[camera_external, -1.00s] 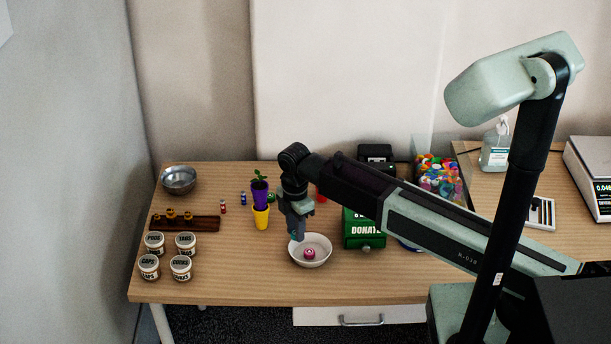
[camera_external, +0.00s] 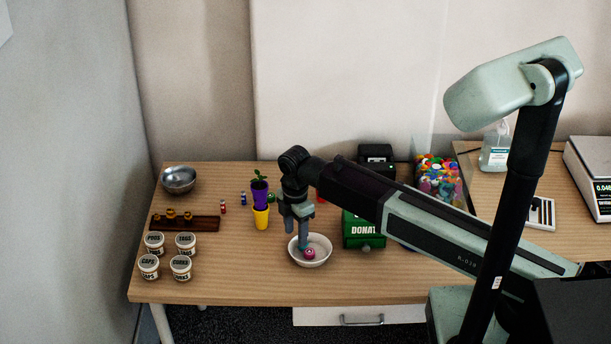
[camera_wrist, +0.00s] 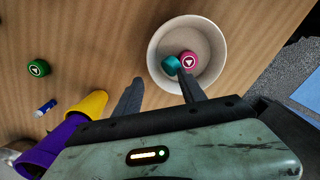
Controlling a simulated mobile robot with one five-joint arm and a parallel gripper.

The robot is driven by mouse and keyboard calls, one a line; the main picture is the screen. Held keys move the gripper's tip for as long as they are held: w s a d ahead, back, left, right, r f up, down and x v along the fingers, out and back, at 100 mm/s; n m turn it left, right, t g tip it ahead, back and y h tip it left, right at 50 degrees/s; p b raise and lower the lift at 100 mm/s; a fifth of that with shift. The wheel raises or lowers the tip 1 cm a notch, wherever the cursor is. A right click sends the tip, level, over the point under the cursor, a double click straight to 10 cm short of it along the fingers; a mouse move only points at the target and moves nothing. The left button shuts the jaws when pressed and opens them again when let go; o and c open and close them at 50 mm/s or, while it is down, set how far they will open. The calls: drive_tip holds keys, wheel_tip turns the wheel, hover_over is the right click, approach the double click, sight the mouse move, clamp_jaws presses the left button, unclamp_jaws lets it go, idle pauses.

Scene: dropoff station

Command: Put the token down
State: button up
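A white bowl (camera_external: 325,258) stands near the front middle of the table; it also shows in the wrist view (camera_wrist: 216,42). A pink token with a white triangle (camera_wrist: 189,62) lies in it. A teal token (camera_wrist: 171,66) is beside the pink one, within the bowl's outline and close to my right fingertip; whether they touch is unclear. My gripper (camera_wrist: 159,77) is open, its two fingers apart with nothing between them. In the external view, my gripper (camera_external: 297,239) points down at the bowl, one finger reaching over its inside and the other near its left rim.
Yellow and purple cups (camera_external: 260,216) with a plant stand just left of my gripper. A green donation box (camera_external: 364,231) is close on the right. A green token (camera_wrist: 38,68) lies on the table. Labelled tubs (camera_external: 181,267) and a metal bowl (camera_external: 179,179) are at the left.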

sight(296, 247)
wheel_tip(296, 247, up, 13)
drive_tip(key=p, duration=1.3)
drive_tip(key=shift+r, duration=0.1)
